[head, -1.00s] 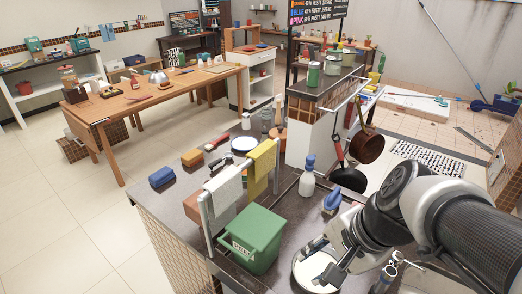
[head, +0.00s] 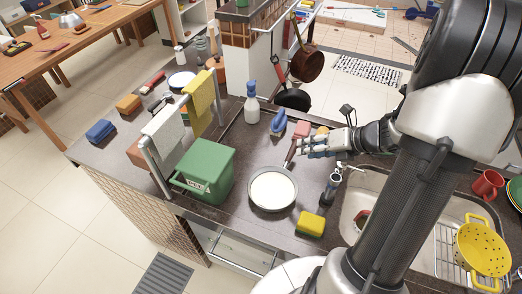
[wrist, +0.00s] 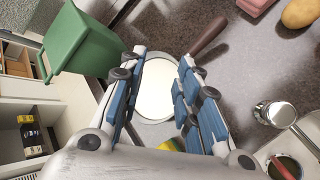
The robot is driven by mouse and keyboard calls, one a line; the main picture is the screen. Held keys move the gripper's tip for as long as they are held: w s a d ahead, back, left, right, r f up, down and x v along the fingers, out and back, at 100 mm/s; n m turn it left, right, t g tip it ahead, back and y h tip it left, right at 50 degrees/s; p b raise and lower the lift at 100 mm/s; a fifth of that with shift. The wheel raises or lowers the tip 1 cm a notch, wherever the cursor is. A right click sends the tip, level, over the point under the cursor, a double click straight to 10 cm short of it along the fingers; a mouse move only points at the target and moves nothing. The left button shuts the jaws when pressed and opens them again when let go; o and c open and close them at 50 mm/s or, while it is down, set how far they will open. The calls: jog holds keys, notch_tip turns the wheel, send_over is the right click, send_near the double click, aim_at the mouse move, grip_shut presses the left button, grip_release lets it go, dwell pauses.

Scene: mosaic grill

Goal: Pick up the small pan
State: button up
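A small round pan (head: 272,190) with a pale cream inside and a dark rim lies on the dark counter. Its brown handle shows in the wrist view (wrist: 208,36), pointing up and right. In the wrist view the pan (wrist: 157,88) lies beyond and between my fingers. My gripper (head: 310,147) is above the counter, near the handle side of the pan. In the wrist view my gripper (wrist: 158,92) is open with blue-padded fingers wide apart and nothing between them; it looks apart from the pan. My arm covers part of the counter at the right.
A green bin (head: 206,172) stands left of the pan. A yellow sponge (head: 311,224) lies in front, right of it. A blue-topped spray bottle (head: 251,105) stands behind. The sink (head: 375,205) with a faucet is at the right. A copper pan (head: 306,65) and a black pan (head: 292,98) hang behind.

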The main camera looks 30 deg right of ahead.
jog(key=s+d+f+m+t+h, duration=0.1)
jog(key=d+f+m, duration=0.3)
jog(key=d+m, duration=0.2)
jog(key=b, duration=0.4)
send_near(293, 153)
jog(key=x, duration=0.5)
jog(key=shift+s+a+f, duration=0.1)
jog(key=shift+s+a, duration=0.05)
jog(key=shift+b+x, duration=1.15)
jog(key=shift+x, duration=2)
jog(key=shift+c, duration=0.5)
grip_shut()
